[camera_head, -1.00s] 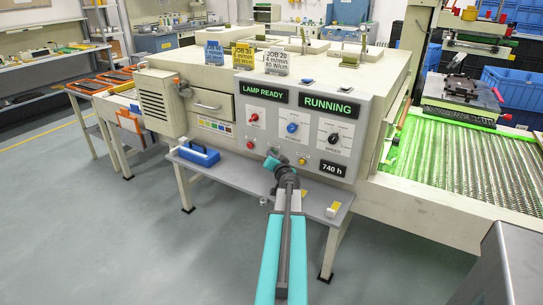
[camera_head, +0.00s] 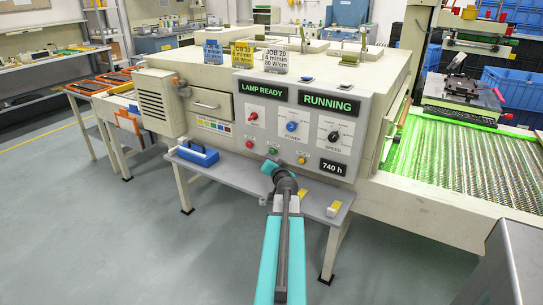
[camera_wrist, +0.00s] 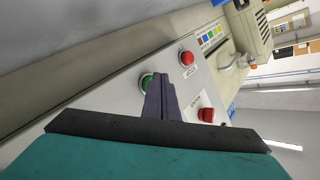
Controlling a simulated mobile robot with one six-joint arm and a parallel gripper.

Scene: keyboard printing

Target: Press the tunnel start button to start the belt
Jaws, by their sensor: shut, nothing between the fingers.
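The green start button (camera_head: 273,150) sits on the grey control panel (camera_head: 318,117) of the tunnel, between a red button (camera_head: 249,144) and a yellow one (camera_head: 302,160). It also shows in the wrist view (camera_wrist: 146,83), partly covered by the fingers. My gripper (camera_head: 268,168) is shut and empty, below the green button and in front of the panel in the head view. Its dark fingers (camera_wrist: 160,86) point at the panel near the button in the wrist view; contact does not show. The panel displays read "LAMP READY" (camera_head: 263,91) and "RUNNING" (camera_head: 328,104) in green.
Red, blue and black knobs sit above the buttons; the red one (camera_wrist: 206,115) is near my gripper. A grey shelf (camera_head: 235,177) below the panel holds a blue-handled tool (camera_head: 198,154). The mesh belt (camera_head: 450,165), lit green, lies at right.

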